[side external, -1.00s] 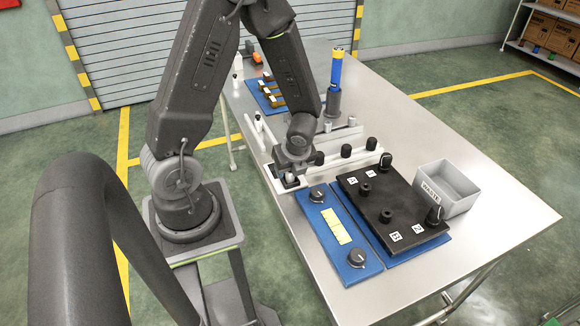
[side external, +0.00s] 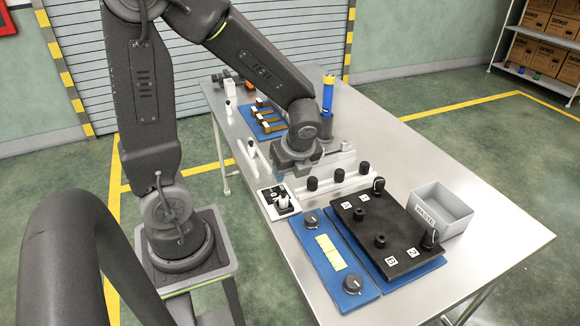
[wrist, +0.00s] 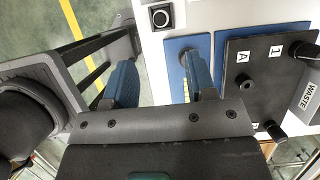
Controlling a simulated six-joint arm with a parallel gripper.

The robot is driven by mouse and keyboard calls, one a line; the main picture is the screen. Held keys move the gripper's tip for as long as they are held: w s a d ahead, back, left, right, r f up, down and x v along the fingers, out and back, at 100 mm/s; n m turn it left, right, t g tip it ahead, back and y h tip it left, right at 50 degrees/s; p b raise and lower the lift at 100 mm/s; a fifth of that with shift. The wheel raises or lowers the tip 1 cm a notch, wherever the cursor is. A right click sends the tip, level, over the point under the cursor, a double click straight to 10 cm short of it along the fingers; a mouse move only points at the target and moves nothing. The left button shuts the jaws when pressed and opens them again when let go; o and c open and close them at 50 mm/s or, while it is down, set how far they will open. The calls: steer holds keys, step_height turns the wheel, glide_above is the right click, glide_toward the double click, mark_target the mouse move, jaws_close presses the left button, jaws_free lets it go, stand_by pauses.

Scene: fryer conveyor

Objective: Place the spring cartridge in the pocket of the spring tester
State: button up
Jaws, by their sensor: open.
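A small white unit (side external: 267,193) stands at the table's near left edge. A dark upright part with a pale ring (side external: 284,203) is on it. In the wrist view, a black square socket (wrist: 160,17) with a round grey piece in it sits on a white surface. I take this unit for the spring tester, and cannot tell whether the round piece is the spring cartridge. My gripper (wrist: 162,80) is open, its blue fingers wide apart with nothing between them. In the side view its wrist (side external: 298,158) is above and behind the white unit; the fingertips are hard to make out.
A white rail with several black knobs (side external: 338,174) runs behind the unit. A blue panel (side external: 315,250) with two dials, a black plate (side external: 400,257) with posts and a grey WASTE bin (side external: 443,210) lie to the right. A blue-yellow cylinder (side external: 328,90) stands behind. The right-hand tabletop is clear.

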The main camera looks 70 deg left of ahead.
steer(key=s+d+r+n+t+h, duration=0.2)
steer(key=s+d+r+n, duration=0.1)
steer(key=d+r+n, duration=0.2)
steer(key=s+d+r+n+t+h, duration=0.2)
steer(key=d+r+n, duration=0.3)
steer(key=r+n, duration=0.4)
steer(key=s+n+t, duration=0.1)
steer(key=n, duration=0.3)
steer(key=shift+s+d+t, duration=0.15)
steer(key=shift+d+t, duration=0.15)
steer(key=shift+d, duration=0.1)
